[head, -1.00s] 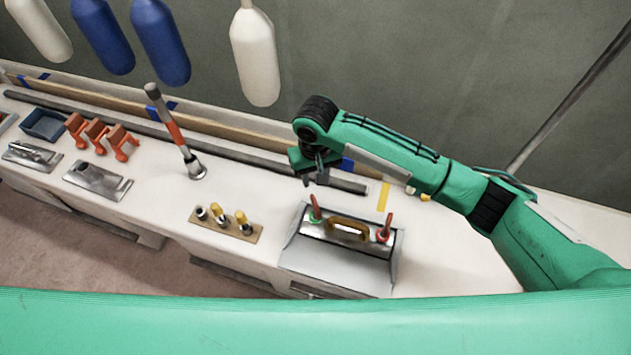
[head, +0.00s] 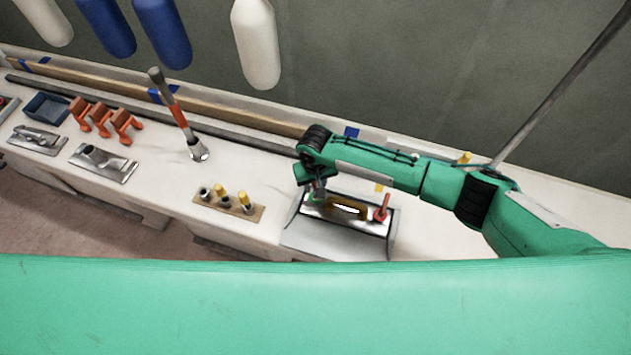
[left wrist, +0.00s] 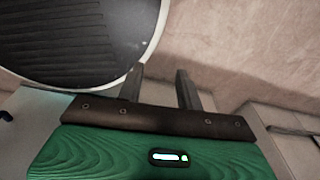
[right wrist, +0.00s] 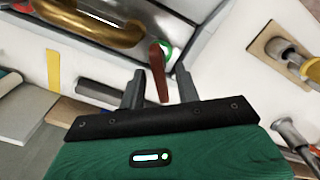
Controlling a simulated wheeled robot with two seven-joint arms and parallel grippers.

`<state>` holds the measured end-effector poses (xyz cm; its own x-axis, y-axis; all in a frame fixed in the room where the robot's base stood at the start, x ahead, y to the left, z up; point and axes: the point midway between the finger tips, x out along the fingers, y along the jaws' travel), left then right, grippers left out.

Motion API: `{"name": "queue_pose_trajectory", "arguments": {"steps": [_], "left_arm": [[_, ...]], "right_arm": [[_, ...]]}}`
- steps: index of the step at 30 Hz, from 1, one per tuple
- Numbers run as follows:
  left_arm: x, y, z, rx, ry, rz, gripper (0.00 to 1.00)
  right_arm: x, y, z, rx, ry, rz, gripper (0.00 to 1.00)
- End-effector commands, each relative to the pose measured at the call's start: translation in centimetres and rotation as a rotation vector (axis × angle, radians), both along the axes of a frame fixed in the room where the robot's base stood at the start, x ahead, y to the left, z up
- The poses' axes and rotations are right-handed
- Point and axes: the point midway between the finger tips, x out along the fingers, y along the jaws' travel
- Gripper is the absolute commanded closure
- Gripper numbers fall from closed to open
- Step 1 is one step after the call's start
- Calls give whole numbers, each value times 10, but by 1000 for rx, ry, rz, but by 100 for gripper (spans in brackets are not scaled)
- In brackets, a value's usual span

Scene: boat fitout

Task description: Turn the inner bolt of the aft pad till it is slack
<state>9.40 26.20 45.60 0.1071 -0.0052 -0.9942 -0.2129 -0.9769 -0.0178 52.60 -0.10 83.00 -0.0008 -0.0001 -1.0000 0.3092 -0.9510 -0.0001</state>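Two metal pads, one nearer (head: 108,167) and one farther left (head: 36,140), lie on the white deck in the head view. I cannot tell which is the aft one, and their bolts are too small to make out. A grey tool caddy (head: 345,243) with a brass handle holds two red-handled tools, one in a red ring (head: 382,209), one in a green ring. My right gripper (head: 319,188) is over the green-ring tool. In the right wrist view, its red handle (right wrist: 158,68) shows between the open fingers (right wrist: 160,88). My left gripper (left wrist: 160,88) is open and empty.
A wooden block (head: 226,206) with several dark and yellow pieces stands left of the caddy. An upright lever (head: 176,112) with an orange band, orange clamps (head: 101,117) and a blue tray (head: 46,107) stand farther left. Fenders (head: 256,45) hang above the deck.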

Motion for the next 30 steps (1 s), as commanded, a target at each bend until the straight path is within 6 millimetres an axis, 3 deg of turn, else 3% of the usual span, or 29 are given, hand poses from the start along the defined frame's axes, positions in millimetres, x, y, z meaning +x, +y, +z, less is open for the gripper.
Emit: {"name": "queue_pose_trajectory", "arguments": {"steps": [8,13,14,30], "left_arm": [[-17,1,-1,2,23,0,64],[-17,1,-1,2,22,0,64],[-16,1,-1,2,22,0,64],[-12,1,3,1,16,0,64]], "right_arm": [[0,0,-2,0,0,0,67],[0,0,-2,0,0,0,99],[0,0,-2,0,0,0,100],[0,0,-1,1,1,124,100]]}}
